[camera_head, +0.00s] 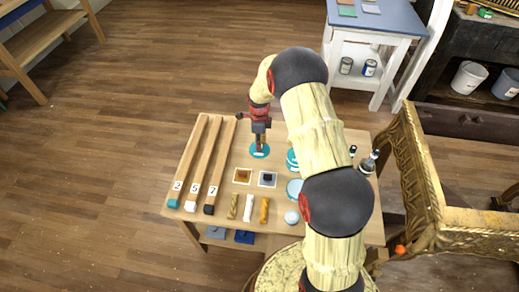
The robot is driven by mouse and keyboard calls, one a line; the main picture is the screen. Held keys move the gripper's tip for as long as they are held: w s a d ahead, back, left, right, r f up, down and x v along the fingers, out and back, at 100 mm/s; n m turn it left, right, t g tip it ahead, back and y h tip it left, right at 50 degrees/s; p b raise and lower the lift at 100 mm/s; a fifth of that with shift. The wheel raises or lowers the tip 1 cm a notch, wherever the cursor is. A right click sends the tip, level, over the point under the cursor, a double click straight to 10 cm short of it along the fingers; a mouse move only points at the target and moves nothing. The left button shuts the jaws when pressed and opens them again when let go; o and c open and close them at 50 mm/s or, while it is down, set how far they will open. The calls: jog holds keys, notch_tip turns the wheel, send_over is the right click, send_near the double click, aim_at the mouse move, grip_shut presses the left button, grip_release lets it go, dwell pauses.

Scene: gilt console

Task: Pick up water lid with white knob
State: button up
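My gripper (259,147) points down over a flat teal round lid (259,154) on the wooden table (230,160). The fingertips are at or just above the lid's middle and hide any knob there. I cannot tell whether they touch it or how far they are apart. A teal and white round container (291,162) stands right of the gripper, partly behind my arm. Another pale teal round piece (293,189) lies nearer the front, also partly covered by my arm. A small white round thing (291,217) sits in front of that.
Three long numbered wooden bars (202,165) lie on the left. Two small square pieces (243,176) and several short sticks (248,207) lie centre front. Dark bottles (368,162) stand at the right, near a gilt chair-like frame (412,180). My arm covers the table's middle right.

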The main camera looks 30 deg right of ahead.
grip_shut()
jog(key=shift+r, duration=0.1)
